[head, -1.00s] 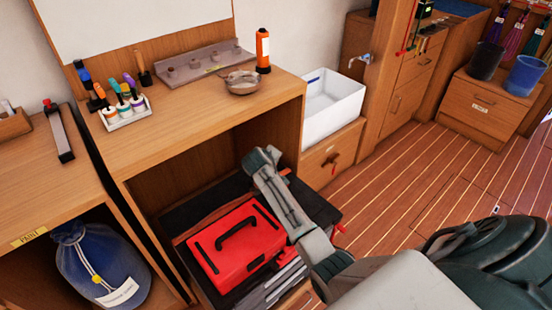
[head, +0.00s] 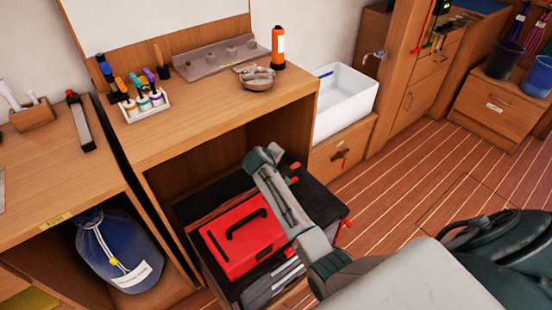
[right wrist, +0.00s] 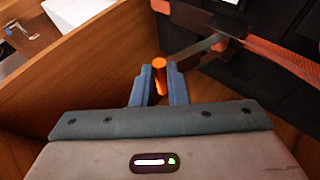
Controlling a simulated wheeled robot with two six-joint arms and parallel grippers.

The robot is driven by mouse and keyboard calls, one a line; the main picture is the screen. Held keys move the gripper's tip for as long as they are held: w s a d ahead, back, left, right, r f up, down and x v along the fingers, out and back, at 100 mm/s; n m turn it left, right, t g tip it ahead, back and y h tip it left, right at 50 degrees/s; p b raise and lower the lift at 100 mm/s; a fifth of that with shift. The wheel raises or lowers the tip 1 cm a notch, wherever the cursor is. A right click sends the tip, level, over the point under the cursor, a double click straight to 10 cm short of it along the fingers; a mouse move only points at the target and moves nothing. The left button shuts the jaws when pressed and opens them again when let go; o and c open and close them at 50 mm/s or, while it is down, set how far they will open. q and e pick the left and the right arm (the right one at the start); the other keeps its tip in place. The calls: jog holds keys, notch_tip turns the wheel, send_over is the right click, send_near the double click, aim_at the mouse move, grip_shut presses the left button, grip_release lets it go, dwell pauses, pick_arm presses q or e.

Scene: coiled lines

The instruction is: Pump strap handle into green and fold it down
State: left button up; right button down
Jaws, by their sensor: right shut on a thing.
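In the right wrist view, my right gripper (right wrist: 159,88) is shut on the orange end of the strap handle (right wrist: 159,72). A grey bar of the handle (right wrist: 194,48) runs from there to the right, toward an orange strap (right wrist: 285,50) across a dark box. A small pale and green patch (right wrist: 230,2) is cut off at the top edge; I cannot tell whether it is a gauge. In the head view, my right arm hides the gripper and most of the handle. My left gripper is not in view.
In the head view, a red toolbox (head: 243,242) sits on a black case (head: 325,200) beside my arm. A wooden bench (head: 210,113) with bottles and a bowl stands behind it. A white sink (head: 345,100) is at its right. Open plank floor (head: 400,200) lies farther right.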

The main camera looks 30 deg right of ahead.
jog(key=shift+s+a+f, duration=0.2)
jog(key=shift+s+f, duration=0.1)
jog(key=shift+f, duration=0.3)
jog(key=c, duration=1.4)
grip_release()
jog(key=shift+w+f, duration=0.1)
jog(key=shift+w, duration=0.05)
jog(key=shift+c, duration=0.2)
jog(key=shift+d, duration=0.1)
jog(key=shift+w+r, duration=0.15)
jog(key=shift+r, duration=0.15)
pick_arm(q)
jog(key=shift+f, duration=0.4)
pick_arm(e)
jog(key=v, duration=1)
jog(key=shift+r, duration=0.3)
